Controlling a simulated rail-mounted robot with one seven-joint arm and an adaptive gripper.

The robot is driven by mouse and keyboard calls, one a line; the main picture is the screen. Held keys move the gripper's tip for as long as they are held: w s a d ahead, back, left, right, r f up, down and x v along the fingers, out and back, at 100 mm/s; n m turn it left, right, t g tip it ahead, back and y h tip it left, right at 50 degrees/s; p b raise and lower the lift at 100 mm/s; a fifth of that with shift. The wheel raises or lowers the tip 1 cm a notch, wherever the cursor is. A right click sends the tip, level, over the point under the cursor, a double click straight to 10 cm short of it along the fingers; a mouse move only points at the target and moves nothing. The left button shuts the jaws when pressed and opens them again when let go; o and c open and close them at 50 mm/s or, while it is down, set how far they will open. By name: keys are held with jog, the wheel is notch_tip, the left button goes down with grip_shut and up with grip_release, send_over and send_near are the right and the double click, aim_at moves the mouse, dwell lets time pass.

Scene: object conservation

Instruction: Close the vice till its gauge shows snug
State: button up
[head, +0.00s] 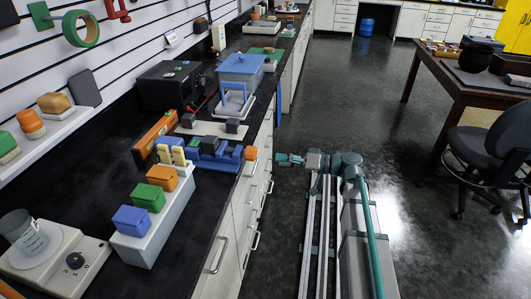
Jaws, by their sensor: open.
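The vice (222,163) is the low blue device at the bench's front edge, with dark grey blocks on it. An orange knob (251,153) sticks out from its right end, past the bench edge. A small green patch shows at its left part; I cannot tell whether it is the gauge, and no reading is legible. My gripper (279,158) is to the right of the knob, over the aisle, pointing left at about the knob's height in the picture. It is open and empty, with a gap between it and the knob.
A white stand with blue, green and orange blocks (157,177) sits just left of the vice. An orange level (155,137) lies behind. A blue-lidded container (241,66) stands farther along the bench.

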aim_at(256, 155)
jog(key=shift+n+y, duration=0.5)
jog(key=shift+n, duration=0.3)
jog(key=x, duration=0.3)
jog(key=p+x, duration=0.1)
jog(key=x, duration=0.3)
jog(key=r+p+x, duration=0.1)
jog(key=x, duration=0.3)
jog(key=shift+s, duration=0.3)
jog(key=c, duration=1.2)
jog(key=shift+o, duration=0.2)
jog(key=shift+m, duration=0.8)
jog(key=o, duration=1.2)
jog(key=shift+c, duration=0.2)
